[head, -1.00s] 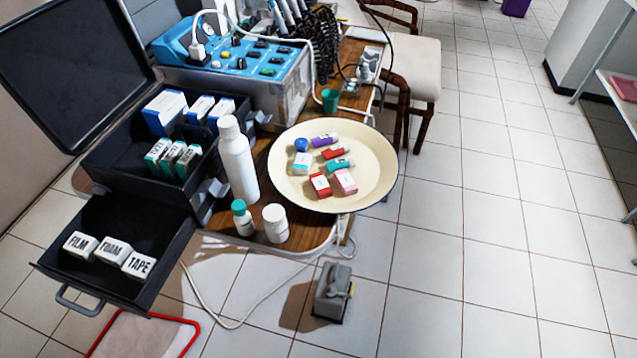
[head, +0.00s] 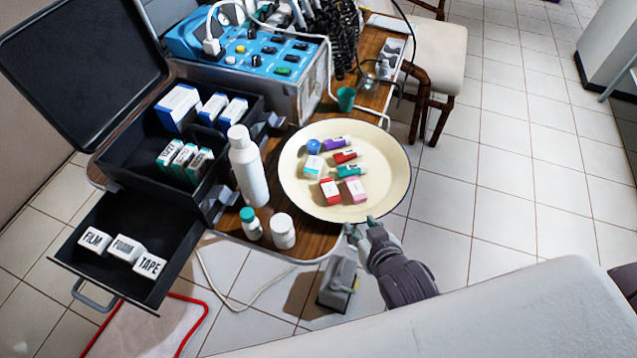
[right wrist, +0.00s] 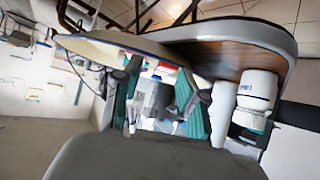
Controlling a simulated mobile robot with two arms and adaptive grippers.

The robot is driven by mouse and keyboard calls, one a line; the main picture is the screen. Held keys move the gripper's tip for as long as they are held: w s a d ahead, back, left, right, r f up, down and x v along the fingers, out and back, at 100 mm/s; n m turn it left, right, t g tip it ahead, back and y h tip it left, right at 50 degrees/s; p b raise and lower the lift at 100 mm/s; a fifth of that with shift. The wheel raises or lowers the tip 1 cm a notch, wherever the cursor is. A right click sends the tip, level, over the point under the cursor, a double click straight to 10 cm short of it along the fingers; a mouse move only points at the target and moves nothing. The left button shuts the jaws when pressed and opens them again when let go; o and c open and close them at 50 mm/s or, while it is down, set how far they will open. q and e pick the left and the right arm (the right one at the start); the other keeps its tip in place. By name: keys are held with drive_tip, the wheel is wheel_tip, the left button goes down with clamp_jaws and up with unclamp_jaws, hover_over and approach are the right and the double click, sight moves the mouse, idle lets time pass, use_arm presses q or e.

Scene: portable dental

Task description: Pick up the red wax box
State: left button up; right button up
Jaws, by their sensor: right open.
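A red box with a white label (head: 330,191) lies at the front of a cream round plate (head: 392,190), and a smaller red piece (head: 346,156) lies farther back in it. I cannot tell for sure which is the wax box. My right gripper (head: 362,226) is open at the front edge of the plate, below and to the right of the red boxes, apart from them. The right wrist view shows its open fingers (right wrist: 158,95) close to the plate's rim, with the plate's contents mostly hidden. My left gripper is in neither view.
A pink box (head: 356,190), a teal piece (head: 351,171), a white-and-teal box (head: 313,166) and a purple piece (head: 337,142) crowd the plate. A tall white bottle (head: 248,168) and white jar (head: 282,232) stand to its left. Tiled floor to the right is open.

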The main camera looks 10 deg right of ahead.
sight(328, 184)
drive_tip(key=w+a+f, duration=0.1)
drive_tip(key=w, duration=0.4)
drive_tip(key=w+a+f+t, duration=0.1)
drive_tip(key=w, duration=0.4)
drive_tip(key=w+a+f+t, duration=0.1)
drive_tip(key=w, duration=0.3)
drive_tip(key=shift+w+a+f+y, duration=0.1)
drive_tip(key=shift+w+f+y, duration=0.2)
drive_tip(key=shift+w+y, duration=0.1)
drive_tip(key=shift+s, duration=0.1)
drive_tip(key=c, duration=0.7)
